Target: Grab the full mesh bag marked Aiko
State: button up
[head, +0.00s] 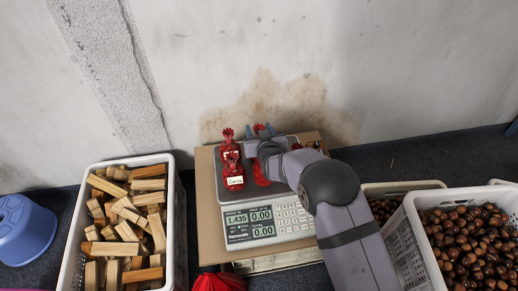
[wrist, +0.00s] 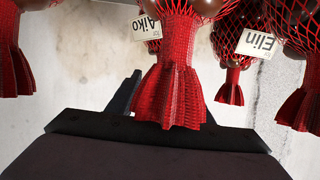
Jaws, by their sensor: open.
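Several red mesh bags of chestnuts sit on the scale (head: 250,226). In the wrist view a white tag reading Aiko (wrist: 146,27) hangs beside a large central red bag (wrist: 172,85); I cannot tell for sure whether the tag is on this bag or one behind it. In the head view my open gripper (head: 263,128) is at the scale's back, beside the bags. No Aiko tag is readable there.
A bag tagged Carla (head: 234,182) is at the scale's left; one tagged Elin (wrist: 257,43) is right of centre in the wrist view. A crate of wood blocks (head: 176,220) stands left, a chestnut crate (head: 402,240) right. A blue stool (head: 25,228) is far left.

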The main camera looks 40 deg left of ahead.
jog(key=shift+c, duration=0.5)
grip_shut()
jog(key=shift+r, duration=0.1)
